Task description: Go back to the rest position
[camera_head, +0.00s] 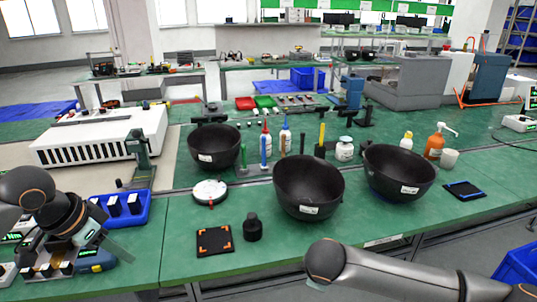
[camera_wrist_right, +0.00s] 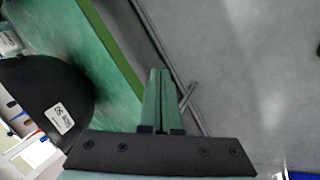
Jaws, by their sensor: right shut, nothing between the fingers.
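My left arm comes in from the left in the head view, and its gripper (camera_head: 116,244) hangs over the left end of the green workbench, near a blue bin. The fingers overlap in this view, so their opening is unclear. In the right wrist view my right gripper (camera_wrist_right: 158,100) has its two green fingers together with nothing between them. It is above the bench's front edge and the grey floor. Part of my right arm crosses the lower right of the head view; its gripper does not show there.
Black bowls (camera_head: 308,188) stand on the green bench (camera_head: 290,245); one shows at left in the wrist view (camera_wrist_right: 45,95). A black square pad (camera_head: 215,240), a dark knob-topped piece (camera_head: 253,228) and the blue bin (camera_head: 135,216) are near the front. A blue crate (camera_head: 520,265) is at lower right.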

